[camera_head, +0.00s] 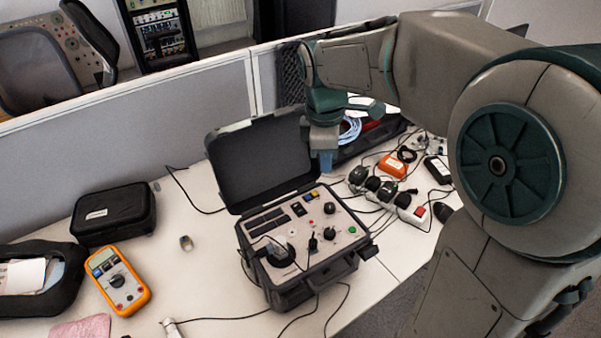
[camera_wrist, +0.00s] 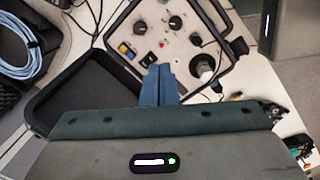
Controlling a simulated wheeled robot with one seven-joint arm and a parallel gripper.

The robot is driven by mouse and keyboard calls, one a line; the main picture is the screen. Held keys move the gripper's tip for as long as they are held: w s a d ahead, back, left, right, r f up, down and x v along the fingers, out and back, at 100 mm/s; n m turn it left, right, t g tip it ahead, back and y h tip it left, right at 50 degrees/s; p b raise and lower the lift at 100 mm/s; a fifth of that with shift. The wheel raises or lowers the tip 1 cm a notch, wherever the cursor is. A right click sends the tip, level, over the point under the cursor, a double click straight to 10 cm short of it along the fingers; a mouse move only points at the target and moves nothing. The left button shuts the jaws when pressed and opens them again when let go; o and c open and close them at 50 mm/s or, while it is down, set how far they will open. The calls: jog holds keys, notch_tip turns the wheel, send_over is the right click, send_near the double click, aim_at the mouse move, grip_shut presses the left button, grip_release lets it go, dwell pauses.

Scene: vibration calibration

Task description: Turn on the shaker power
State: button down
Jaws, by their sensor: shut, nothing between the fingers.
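The shaker case (camera_head: 300,235) is an open black case with a light grey panel, standing on the white desk. Its lid (camera_head: 262,160) is raised at the back. The panel bears several black knobs, a yellow connector, a blue switch, and small red and green buttons. My gripper (camera_head: 325,165) is above the case near the lid's right edge. Its blue fingers also show in the wrist view (camera_wrist: 159,72); they are shut and empty, apart from the panel as far as I can tell.
An orange multimeter (camera_head: 117,280) and a black pouch (camera_head: 114,213) lie on the left of the desk. A power strip (camera_head: 400,207) with several plugs and cables is right of the case. A grey partition (camera_head: 130,130) stands behind.

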aim_at(302, 211)
jog(key=w+a+f+n+g+b, duration=0.1)
jog(key=w+a+f+n, duration=0.3)
jog(key=w+a+n, duration=0.2)
jog(key=shift+f+n, duration=0.3)
jog(key=shift+n, duration=0.5)
jog(key=shift+f, duration=0.1)
jog(key=f, duration=0.4)
jog(key=s+f+p, duration=0.1)
jog(key=f, duration=0.4)
jog(key=d+f, duration=0.1)
jog(key=f, duration=0.3)
jog(key=shift+s+f, duration=0.3)
jog(key=shift+f, duration=0.1)
